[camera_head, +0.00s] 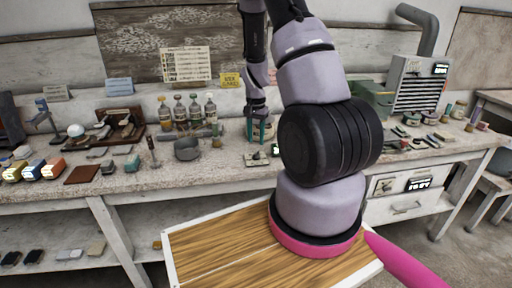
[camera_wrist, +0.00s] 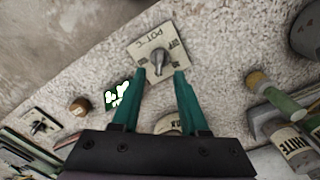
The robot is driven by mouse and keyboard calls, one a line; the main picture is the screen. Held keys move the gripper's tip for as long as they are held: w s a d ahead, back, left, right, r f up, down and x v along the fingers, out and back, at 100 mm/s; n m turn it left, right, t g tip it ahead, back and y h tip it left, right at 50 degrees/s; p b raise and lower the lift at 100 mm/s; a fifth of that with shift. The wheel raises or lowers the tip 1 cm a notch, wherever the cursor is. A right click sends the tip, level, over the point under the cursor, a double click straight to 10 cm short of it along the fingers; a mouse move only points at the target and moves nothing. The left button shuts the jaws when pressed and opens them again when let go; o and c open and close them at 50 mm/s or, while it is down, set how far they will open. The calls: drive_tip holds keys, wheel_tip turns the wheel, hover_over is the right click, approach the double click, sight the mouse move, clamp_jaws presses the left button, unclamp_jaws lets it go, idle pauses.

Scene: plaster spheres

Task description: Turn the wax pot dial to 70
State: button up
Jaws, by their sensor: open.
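The wax pot dial is a small grey knob (camera_wrist: 157,65) on a pale square plate (camera_wrist: 146,48) marked "POT °C" in the wrist view. Marks run along the plate's right side, one of them reading "OFF"; the knob's setting is too small to read. My gripper (camera_wrist: 161,74) is open, its two teal fingers on either side of the knob's near end, with gaps visible. I cannot tell whether they are down at knob height. In the head view, my gripper (camera_head: 261,130) points down over the bench just above the plate (camera_head: 256,159).
A dark grey pot (camera_head: 187,149) stands left of the plate, and several bottles (camera_head: 188,111) stand behind it. A second plate with a lever (camera_wrist: 40,124) lies at left in the wrist view. A bottle labelled "WHITE" (camera_wrist: 287,137) is at right. A vented cabinet (camera_head: 418,85) stands back right.

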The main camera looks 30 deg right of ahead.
sight(256, 152)
drive_tip(key=shift+r, duration=2.65)
